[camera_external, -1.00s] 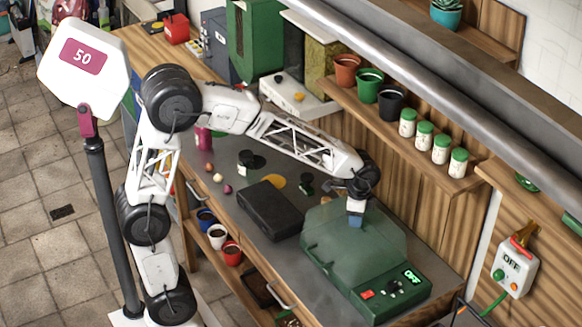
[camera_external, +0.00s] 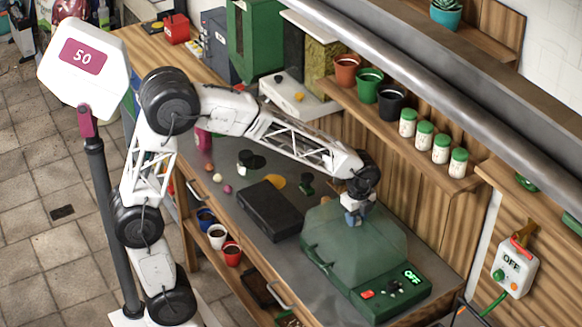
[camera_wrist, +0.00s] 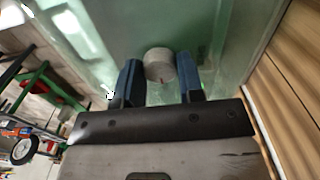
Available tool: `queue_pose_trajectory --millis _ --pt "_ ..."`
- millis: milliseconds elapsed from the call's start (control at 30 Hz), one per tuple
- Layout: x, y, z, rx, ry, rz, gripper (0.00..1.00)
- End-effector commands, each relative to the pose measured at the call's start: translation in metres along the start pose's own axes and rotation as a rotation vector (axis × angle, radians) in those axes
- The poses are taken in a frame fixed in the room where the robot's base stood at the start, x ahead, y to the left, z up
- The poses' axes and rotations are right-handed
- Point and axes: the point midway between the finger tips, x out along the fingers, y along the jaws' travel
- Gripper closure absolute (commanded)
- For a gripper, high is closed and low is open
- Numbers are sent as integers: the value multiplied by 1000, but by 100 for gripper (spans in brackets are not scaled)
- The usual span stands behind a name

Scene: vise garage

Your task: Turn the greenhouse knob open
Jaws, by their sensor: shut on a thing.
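The greenhouse (camera_external: 335,246) is a green box with a cloudy see-through lid on the workbench. Its front panel has a red switch (camera_external: 367,294) and a green-lit display (camera_external: 412,276) that reads OFF. The greenhouse knob (camera_wrist: 160,64) is round and pale grey with a small red mark, on the lid's top in the wrist view. My gripper (camera_external: 353,218) is at the top of the lid, and its blue fingers (camera_wrist: 131,80) stand on both sides of the knob, shut on it. In the external view the gripper hides the knob.
A black case (camera_external: 270,208) lies left of the greenhouse. A shelf behind holds pots and several green-capped jars (camera_external: 424,134). A wall switch box (camera_external: 514,272) reading OFF hangs at the right. The wooden wall is close behind the greenhouse.

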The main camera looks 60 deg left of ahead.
Motion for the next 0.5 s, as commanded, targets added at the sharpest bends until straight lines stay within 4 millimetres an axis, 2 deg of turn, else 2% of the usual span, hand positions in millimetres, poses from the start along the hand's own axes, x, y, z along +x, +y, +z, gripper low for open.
queue_pose_trajectory --millis 433,467,500 --pt "0 0 0 13 0 0 88" --pt "0 0 0 13 0 0 62" --pt "0 0 0 13 0 0 56"
